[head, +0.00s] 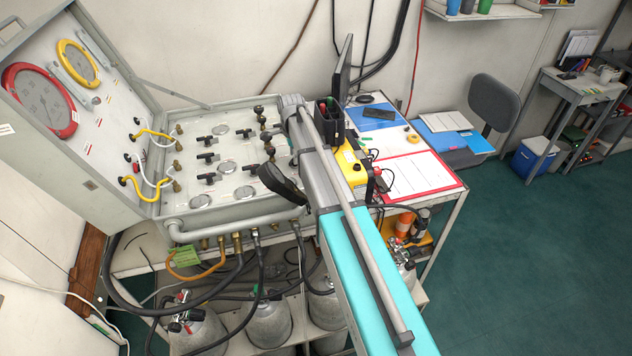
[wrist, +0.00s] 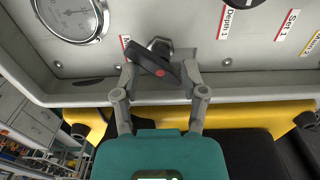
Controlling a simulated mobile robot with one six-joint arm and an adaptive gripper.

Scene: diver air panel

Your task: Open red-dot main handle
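The red-dot main handle (wrist: 153,62) shows in the wrist view as a dark lever with a red dot, on a metal stem near the edge of the light grey panel (wrist: 105,72). It lies slantwise, its upper left end farther from me. My gripper (wrist: 160,78) is open, with one grey finger on each side of the handle. I cannot tell whether either finger touches it. In the head view my arm crosses the right side of the open panel case (head: 190,226), and I cannot make out the red-dot handle or my fingertips there.
A round gauge (wrist: 70,15) sits left of the handle, and a label reading Depth 1 (wrist: 227,20) right of it. Several black valve handles (head: 207,157) stand on the panel. A yellow case (head: 350,163) is close beside my arm. Gas cylinders (head: 270,325) stand below.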

